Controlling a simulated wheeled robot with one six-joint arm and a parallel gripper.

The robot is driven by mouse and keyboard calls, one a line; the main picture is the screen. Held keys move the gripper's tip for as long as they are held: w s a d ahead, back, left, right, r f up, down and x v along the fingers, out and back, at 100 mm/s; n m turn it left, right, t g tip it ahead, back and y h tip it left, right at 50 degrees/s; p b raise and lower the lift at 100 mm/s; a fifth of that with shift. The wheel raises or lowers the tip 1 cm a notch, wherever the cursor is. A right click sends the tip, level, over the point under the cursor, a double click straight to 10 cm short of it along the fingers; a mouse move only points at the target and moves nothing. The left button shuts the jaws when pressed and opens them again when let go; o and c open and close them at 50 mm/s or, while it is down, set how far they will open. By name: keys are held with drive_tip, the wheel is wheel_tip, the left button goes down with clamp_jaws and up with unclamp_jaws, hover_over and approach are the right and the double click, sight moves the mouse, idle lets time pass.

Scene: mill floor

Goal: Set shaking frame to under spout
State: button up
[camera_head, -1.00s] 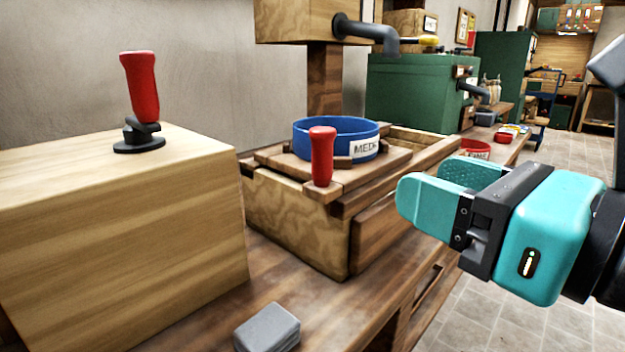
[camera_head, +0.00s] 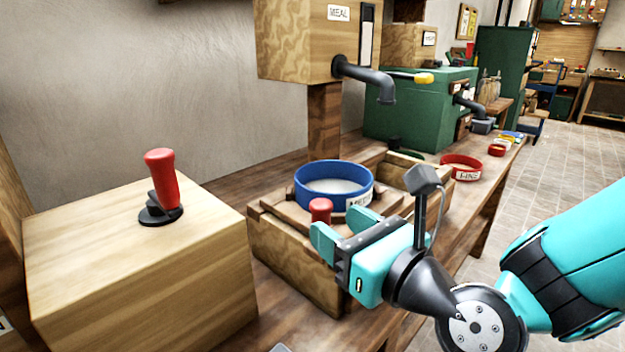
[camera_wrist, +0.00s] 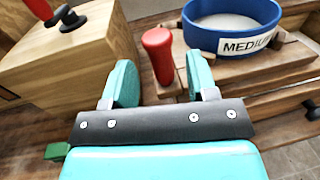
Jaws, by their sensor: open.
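The shaking frame is a brown wooden carriage (camera_head: 283,205) on top of a wooden box. It carries a blue sieve (camera_head: 333,187) labelled MEDIUM with a pale inside. An upright red handle (camera_head: 320,209) stands at its near end. The grey spout (camera_head: 382,84) juts from the MEAL box above, to the right of the sieve in the head view. My gripper (camera_head: 340,232) is open at the red handle. In the wrist view, the handle (camera_wrist: 158,55) shows between the two teal fingers (camera_wrist: 160,68), with gaps on both sides. Its lower part is partly hidden in the head view.
A pale wooden box (camera_head: 130,250) with a red lever (camera_head: 162,180) stands at the left. A red sieve (camera_head: 461,166) lies on the bench farther back, near a green machine (camera_head: 420,115). Open floor lies right of the bench.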

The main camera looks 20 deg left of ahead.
sight(313, 209)
drive_tip(key=p+x, duration=0.2)
drive_tip(key=x, duration=0.1)
drive_tip(key=p+x, duration=0.1)
drive_tip(key=shift+w+a+r, duration=0.1)
drive_tip(key=shift+a+r, duration=0.15)
drive_tip(key=shift+a, duration=0.05)
drive_tip(key=shift+w+a+f+p, duration=0.25)
drive_tip(key=shift+w+a+p, duration=0.2)
drive_tip(key=shift+a, duration=0.25)
clamp_jaws()
